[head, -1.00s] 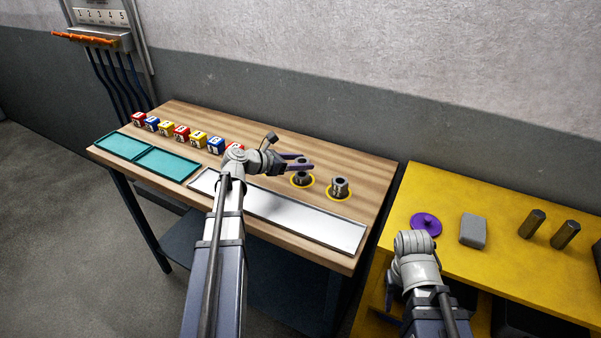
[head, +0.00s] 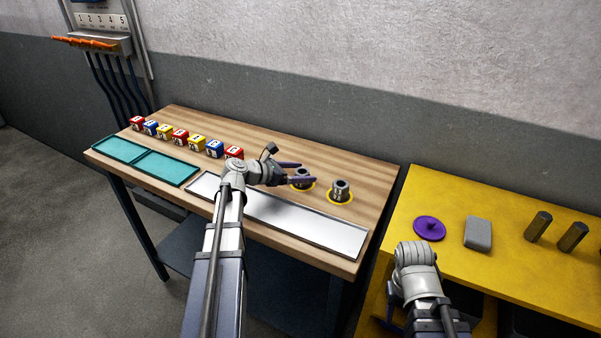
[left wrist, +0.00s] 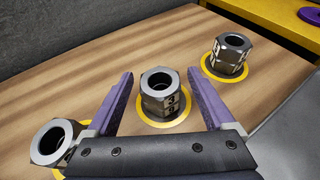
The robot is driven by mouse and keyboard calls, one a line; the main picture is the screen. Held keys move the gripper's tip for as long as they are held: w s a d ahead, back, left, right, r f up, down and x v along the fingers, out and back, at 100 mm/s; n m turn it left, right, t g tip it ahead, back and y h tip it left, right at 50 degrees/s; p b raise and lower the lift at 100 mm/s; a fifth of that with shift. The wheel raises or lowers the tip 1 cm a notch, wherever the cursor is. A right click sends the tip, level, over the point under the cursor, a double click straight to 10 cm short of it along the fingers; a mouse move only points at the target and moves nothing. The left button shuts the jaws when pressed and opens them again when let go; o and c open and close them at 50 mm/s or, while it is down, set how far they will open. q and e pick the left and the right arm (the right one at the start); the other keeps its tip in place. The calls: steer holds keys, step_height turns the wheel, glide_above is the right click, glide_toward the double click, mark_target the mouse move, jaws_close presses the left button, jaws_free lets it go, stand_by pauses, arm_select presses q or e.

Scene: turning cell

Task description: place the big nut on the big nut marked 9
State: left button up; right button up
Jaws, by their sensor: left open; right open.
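Several big grey hex nuts stand on the wooden table. In the left wrist view a middle nut (left wrist: 160,95) stands upright on a yellow ring between my left gripper's (left wrist: 160,92) open purple fingers, apparently held by neither. Its side marks look like a 3 and an 8. Another nut (left wrist: 228,56) stands on a ring to the upper right, its marks unclear. A third nut (left wrist: 56,143) is at the lower left, partly hidden. In the head view my left gripper (head: 307,172) is at one nut (head: 302,183), beside another nut (head: 341,191). My right gripper (head: 389,318) is mostly hidden by its arm.
A metal tray (head: 330,236) lies along the table's front, teal trays (head: 165,168) at its left. A row of coloured numbered blocks (head: 197,142) stands behind them. The yellow table (head: 455,212) on the right holds a purple disc (head: 429,228), a grey block (head: 478,233) and dark posts (head: 538,226).

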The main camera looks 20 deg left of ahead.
arm_select(q)
steer(key=shift+r, duration=0.1)
steer(key=shift+s+a+r+p, duration=0.15)
steer(key=shift+s+r+p, duration=0.1)
steer(key=shift+p, duration=0.1)
steer(key=p+v, duration=0.4)
steer(key=v, duration=0.6)
steer(key=shift+s+a, duration=0.1)
steer(key=shift+s+a+r, duration=0.15)
steer(key=shift+s+a, duration=0.15)
steer(key=shift+s, duration=0.15)
steer(key=shift+r, duration=0.1)
